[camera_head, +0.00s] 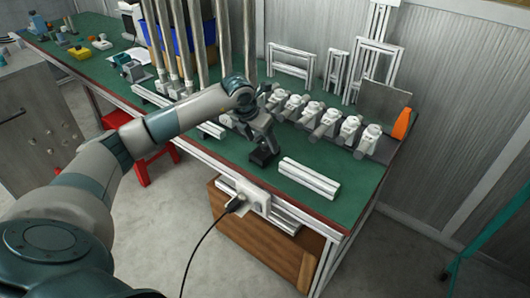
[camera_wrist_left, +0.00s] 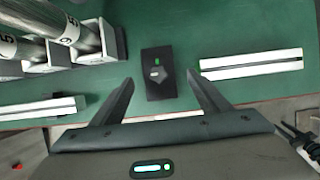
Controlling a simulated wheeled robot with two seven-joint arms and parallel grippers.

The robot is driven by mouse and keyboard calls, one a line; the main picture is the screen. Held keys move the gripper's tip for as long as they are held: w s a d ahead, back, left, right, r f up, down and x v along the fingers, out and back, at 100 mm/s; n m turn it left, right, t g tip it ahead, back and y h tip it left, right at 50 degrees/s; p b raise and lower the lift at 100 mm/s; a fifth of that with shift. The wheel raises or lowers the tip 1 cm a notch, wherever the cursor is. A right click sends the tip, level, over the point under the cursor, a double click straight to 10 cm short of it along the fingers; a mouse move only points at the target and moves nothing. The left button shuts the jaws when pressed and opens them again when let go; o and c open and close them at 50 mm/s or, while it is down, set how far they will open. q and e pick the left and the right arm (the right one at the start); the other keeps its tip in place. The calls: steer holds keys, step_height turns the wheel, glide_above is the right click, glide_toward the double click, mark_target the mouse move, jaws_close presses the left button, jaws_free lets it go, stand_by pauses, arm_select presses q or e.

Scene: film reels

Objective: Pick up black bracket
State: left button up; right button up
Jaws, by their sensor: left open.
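The black bracket (camera_wrist_left: 157,72) lies on the green worktable (camera_wrist_left: 245,30) in the left wrist view. It is a dark flat plate with a pentagon-shaped part and a small green mark on top. My left gripper (camera_wrist_left: 160,95) is open, its two dark fingers on either side of the lower part of the bracket, with nothing held. In the head view the left gripper (camera_head: 265,142) hangs above the front part of the table, and the black bracket (camera_head: 262,158) shows just below it, partly hidden. Whether the fingers touch the bracket cannot be told. My right gripper is not in view.
White profile bars (camera_head: 310,178) lie right of the bracket. A row of several grey-white clamp-like fixtures (camera_head: 314,108) stands behind it. Upright metal tubes (camera_head: 195,40) stand behind my left arm. A white socket box (camera_head: 253,196) with a black cable is on the table's front edge.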

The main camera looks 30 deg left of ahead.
mark_target(262, 145)
arm_select(q)
steer(key=shift+p+x, duration=0.55)
steer(key=shift+x, duration=1.9)
steer(key=shift+s+a, duration=0.15)
steer(key=shift+s, duration=0.05)
steer(key=c, duration=1.4)
